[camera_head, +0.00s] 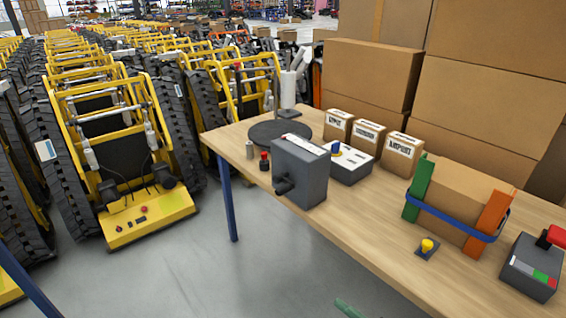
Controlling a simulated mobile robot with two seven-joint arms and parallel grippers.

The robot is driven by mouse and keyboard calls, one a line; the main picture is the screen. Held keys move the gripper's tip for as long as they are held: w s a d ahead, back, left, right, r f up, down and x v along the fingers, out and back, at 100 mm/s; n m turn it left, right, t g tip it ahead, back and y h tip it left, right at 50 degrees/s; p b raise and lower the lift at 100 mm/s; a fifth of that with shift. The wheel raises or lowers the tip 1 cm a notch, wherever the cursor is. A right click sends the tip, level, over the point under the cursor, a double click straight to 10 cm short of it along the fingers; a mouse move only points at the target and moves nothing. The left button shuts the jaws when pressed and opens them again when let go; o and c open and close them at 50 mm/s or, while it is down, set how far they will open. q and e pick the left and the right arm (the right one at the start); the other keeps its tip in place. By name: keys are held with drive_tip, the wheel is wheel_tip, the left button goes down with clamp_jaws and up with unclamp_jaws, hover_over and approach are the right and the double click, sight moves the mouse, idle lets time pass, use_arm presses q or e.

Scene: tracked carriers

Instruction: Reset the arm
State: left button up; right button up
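Neither of my grippers and neither of my arms shows in the head view. A white and grey upright piece (289,90), perhaps a small arm, rises behind a dark round disc (268,133) at the far left end of the wooden table (345,225). I cannot tell whether the two are joined. A dark grey box (303,172) with a dark knob on its left side stands near the table's front left edge. A control box (525,268) with a red-topped lever (549,237) sits at the right end.
A low box (350,167) with a blue knob, several small cartons (368,136) and a carton strapped between green and orange blocks (450,197) stand on the table. A yellow button (427,246) is near the front edge. Yellow tracked carriers (150,230) fill the left; grey floor lies between.

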use_arm(q)
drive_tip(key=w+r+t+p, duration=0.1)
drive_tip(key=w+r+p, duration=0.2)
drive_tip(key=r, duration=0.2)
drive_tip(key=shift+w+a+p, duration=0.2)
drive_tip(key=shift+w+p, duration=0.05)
drive_tip(key=shift+p, duration=0.05)
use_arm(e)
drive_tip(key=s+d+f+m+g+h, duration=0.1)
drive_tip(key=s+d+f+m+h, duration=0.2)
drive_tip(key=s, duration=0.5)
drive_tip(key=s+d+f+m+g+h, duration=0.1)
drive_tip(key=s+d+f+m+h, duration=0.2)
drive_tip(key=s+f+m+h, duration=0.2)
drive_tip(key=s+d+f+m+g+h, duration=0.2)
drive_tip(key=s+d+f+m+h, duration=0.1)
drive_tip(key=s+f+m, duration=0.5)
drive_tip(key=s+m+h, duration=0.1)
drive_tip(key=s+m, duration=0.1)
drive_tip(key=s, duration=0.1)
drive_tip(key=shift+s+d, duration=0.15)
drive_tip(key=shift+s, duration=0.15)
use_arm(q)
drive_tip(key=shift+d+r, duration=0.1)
